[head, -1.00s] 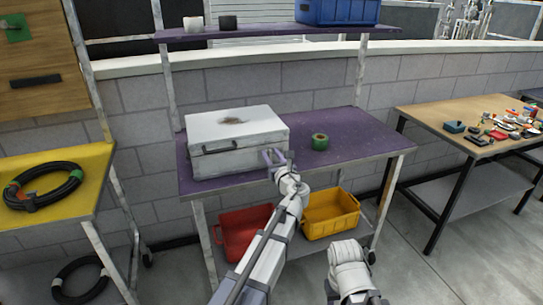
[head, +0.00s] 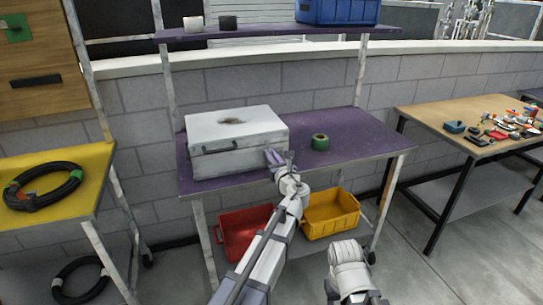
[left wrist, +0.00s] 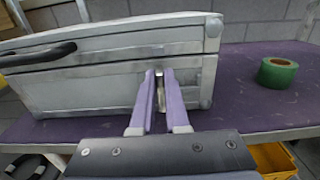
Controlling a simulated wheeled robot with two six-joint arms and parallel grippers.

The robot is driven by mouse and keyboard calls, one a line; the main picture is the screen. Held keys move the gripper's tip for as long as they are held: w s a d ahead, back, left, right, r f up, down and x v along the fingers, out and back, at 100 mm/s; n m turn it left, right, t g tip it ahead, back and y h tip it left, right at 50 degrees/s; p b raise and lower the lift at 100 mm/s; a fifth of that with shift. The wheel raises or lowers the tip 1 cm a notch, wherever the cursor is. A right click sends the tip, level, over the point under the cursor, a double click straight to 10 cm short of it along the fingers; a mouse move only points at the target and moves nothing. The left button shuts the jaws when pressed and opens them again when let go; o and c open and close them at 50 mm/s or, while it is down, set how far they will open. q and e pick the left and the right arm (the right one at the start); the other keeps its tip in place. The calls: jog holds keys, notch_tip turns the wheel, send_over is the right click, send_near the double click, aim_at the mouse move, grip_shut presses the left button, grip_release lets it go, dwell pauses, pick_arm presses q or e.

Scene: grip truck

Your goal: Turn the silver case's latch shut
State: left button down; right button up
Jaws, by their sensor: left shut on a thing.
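The silver case (head: 240,150) stands with its lid down on the purple table, a dark handle on its front. It also shows in the left wrist view (left wrist: 90,88). My left gripper (head: 274,157) is at the right part of the case's front. In the left wrist view its two purple fingers (left wrist: 160,82) are shut on the small metal latch (left wrist: 160,94), which stands upright between the fingertips. The fingers hide part of the latch. My right gripper is not in view; part of my right arm shows at the bottom.
A green tape roll (head: 320,142) lies on the purple table (head: 360,135) right of the case. Red (head: 243,228) and yellow (head: 331,213) bins stand on the lower shelf. An upper shelf (head: 270,32) holds a blue bin (head: 338,11).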

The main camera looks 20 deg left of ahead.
pick_arm(q)
jog(key=shift+n, duration=0.3)
jog(key=n, duration=0.3)
jog(key=shift+s+a+f+n, duration=0.1)
jog(key=shift+s+a+n, duration=0.1)
jog(key=shift+a+n, duration=0.1)
jog(key=n, duration=0.4)
jog(key=shift+s+a+f+n+b, duration=0.15)
jog(key=shift+a+f+n+b, duration=0.05)
jog(key=shift+n+b, duration=0.1)
jog(key=n, duration=0.4)
jog(key=shift+s+a+f+b, duration=0.15)
jog(key=shift+a+f+b, duration=0.05)
jog(key=shift+f+b, duration=0.1)
jog(key=shift+f+n+b, duration=0.15)
jog(key=shift+f+n, duration=0.05)
jog(key=shift+n, duration=1.05)
jog(key=shift+f+n+b, duration=0.15)
jog(key=shift+n, duration=1.1)
jog(key=c, duration=0.9)
grip_release()
jog(key=shift+s, duration=0.1)
